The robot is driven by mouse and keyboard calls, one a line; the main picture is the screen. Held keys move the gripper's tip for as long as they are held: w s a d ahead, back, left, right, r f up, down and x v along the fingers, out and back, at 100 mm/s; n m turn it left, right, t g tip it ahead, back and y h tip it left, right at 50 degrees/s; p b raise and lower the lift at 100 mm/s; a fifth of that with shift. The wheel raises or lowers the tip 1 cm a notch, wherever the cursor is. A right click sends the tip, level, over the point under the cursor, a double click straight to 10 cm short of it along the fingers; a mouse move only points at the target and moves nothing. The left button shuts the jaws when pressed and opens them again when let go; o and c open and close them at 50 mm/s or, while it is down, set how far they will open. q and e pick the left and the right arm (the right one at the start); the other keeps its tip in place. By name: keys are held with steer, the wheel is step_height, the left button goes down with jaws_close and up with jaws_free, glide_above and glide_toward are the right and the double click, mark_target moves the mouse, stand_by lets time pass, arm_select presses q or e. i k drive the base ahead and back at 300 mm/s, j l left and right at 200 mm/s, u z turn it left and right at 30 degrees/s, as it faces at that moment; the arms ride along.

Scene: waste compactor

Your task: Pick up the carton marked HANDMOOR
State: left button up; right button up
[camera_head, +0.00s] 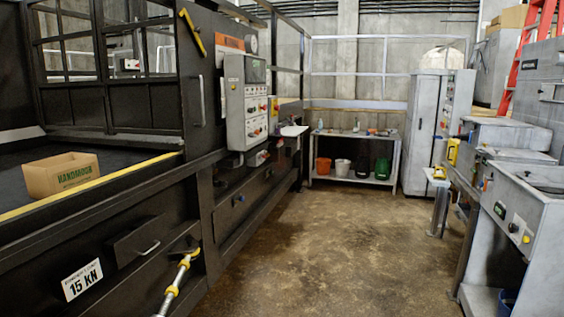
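The carton marked HANDMOOR (61,175) is a brown cardboard box with dark lettering on its front. It stands upright on the dark bed (120,154) of the compactor at the left, behind a yellow-striped front edge (90,187). Its far underside and most of its inside are hidden. Nothing touches it from above. Neither of my grippers shows in the head view.
A grey control panel (246,103) juts from the dark machine frame. A grey rod with yellow bands (178,283) sticks out low in front. A bench with several buckets (355,178) stands at the back. Grey equipment (520,225) lines the right. The middle floor is clear.

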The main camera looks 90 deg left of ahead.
mark_target(46, 178)
steer(key=u, duration=4.75)
steer(key=i+l+u, duration=0.2)
steer(key=l+u, duration=0.15)
steer(key=i+l+u, duration=0.1)
steer(key=l+u, duration=0.3)
steer(key=i+l+u, duration=0.1)
steer(key=l+u, duration=0.25)
